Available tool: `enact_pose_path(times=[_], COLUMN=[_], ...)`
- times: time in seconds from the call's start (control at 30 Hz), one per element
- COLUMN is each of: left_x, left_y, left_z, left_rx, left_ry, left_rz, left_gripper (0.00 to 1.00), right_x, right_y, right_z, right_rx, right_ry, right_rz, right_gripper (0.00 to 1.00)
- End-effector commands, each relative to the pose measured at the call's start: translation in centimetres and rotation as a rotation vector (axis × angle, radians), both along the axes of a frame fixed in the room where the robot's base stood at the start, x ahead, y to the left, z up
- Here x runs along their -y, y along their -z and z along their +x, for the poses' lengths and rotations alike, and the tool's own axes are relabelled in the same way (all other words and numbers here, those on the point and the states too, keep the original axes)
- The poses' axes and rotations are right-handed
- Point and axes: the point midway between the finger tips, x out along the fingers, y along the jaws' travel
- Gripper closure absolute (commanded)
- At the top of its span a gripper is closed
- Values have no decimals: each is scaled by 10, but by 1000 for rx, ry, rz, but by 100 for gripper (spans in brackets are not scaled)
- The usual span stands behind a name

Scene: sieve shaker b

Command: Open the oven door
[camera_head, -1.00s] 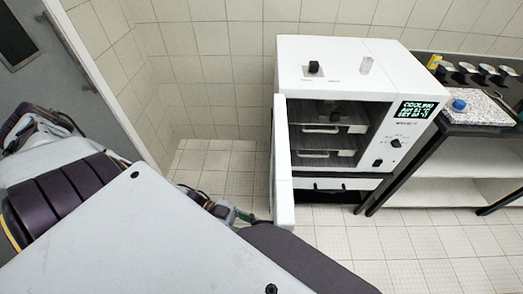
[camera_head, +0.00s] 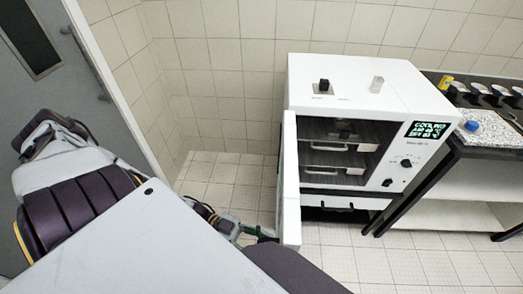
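The white oven (camera_head: 356,88) stands against the tiled wall right of centre. Its door (camera_head: 291,185) is swung wide open toward me and seen nearly edge-on at the oven's left side. Inside the chamber I see racks with handles (camera_head: 326,148). A green display (camera_head: 428,130) on the front right reads "COOLING". My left arm reaches in from the left, and part of what looks like my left gripper (camera_head: 238,229) shows beside the door's lower left; its fingertips are hidden, so I cannot tell whether it touches the door. My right gripper is out of view.
A bench (camera_head: 457,140) at the right holds a speckled slab (camera_head: 490,127) with a blue item (camera_head: 472,126), a yellow item (camera_head: 446,82) and several dark-topped pieces behind. A grey room door (camera_head: 50,80) is at the far left. The tiled floor (camera_head: 340,262) before the oven is clear.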

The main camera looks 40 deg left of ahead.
Motion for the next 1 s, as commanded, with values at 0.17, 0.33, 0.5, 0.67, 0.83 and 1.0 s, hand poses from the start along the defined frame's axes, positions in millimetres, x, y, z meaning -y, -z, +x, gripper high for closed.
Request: enact_pose_path(times=[0.17,0.33,0.5,0.67,0.83,1.0], left_x=[-11,-28,-50,-72,-94,-108], left_y=[1,1,1,1,1,1], left_z=[-3,-8,-14,-20,-25,-29], left_rx=[-3,-1,-2,-3,-1,-1], left_ry=[0,0,1,0,0,0], left_rz=[2,3,4,2,2,2], left_gripper=[57,57,57,57,57,57], right_x=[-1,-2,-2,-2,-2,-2], right_y=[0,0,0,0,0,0], right_z=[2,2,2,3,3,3], right_rx=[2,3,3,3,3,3], right_ry=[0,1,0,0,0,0], right_rz=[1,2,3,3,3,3], right_gripper=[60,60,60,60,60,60])
